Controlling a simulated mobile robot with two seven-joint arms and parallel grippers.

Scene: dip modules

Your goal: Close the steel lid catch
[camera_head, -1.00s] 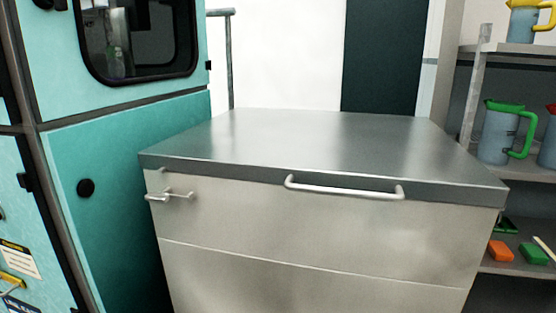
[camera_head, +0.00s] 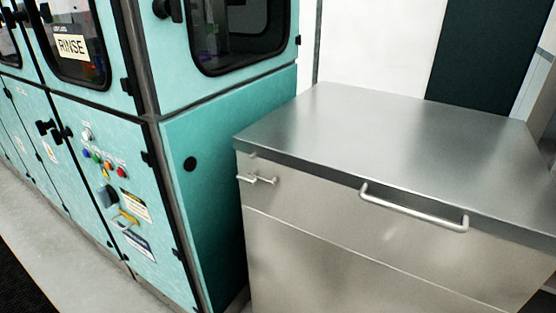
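The steel chest (camera_head: 320,240) stands at the right, with its flat steel lid (camera_head: 390,125) lying level on top. A bar handle (camera_head: 414,209) runs along the lid's front edge. The small steel lid catch (camera_head: 257,179) sits on the chest's front face near its left corner, just below the lid edge. Its lever sticks out sideways; whether it is engaged with the lid is too small to tell. Neither of my grippers shows in the view.
A teal machine (camera_head: 225,150) stands left of the chest, with a RINSE sign (camera_head: 71,46), coloured buttons (camera_head: 106,163) and black door knobs. A narrow gap separates it from the chest. Grey floor (camera_head: 50,235) is open at the lower left.

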